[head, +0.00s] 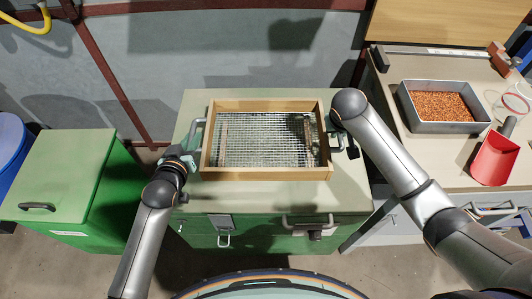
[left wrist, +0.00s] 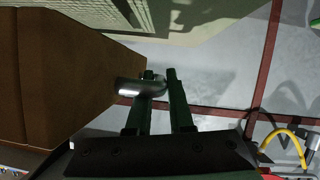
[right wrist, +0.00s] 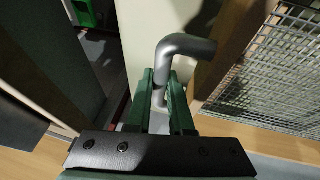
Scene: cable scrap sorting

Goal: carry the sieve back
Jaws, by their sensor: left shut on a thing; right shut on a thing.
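The sieve (head: 266,174) is a rectangular wooden frame with a wire mesh bottom and a grey metal handle on each short side. In the head view it lies over the beige top of the green cabinet (head: 345,195); I cannot tell if it touches that top. My left gripper (head: 188,158) is shut on its left handle (head: 197,132), which shows between the fingers in the left wrist view (left wrist: 145,87). My right gripper (head: 350,147) is shut on the right handle, a bent bar clear in the right wrist view (right wrist: 185,46). The mesh looks empty of scrap.
At the right, a bench holds a grey tray (head: 440,127) of copper-coloured granules and a red scoop (head: 495,160). A lower green bin (head: 75,165) with a handled lid stands at the left, beside a blue barrel (head: 10,140). A grey wall is behind the cabinet.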

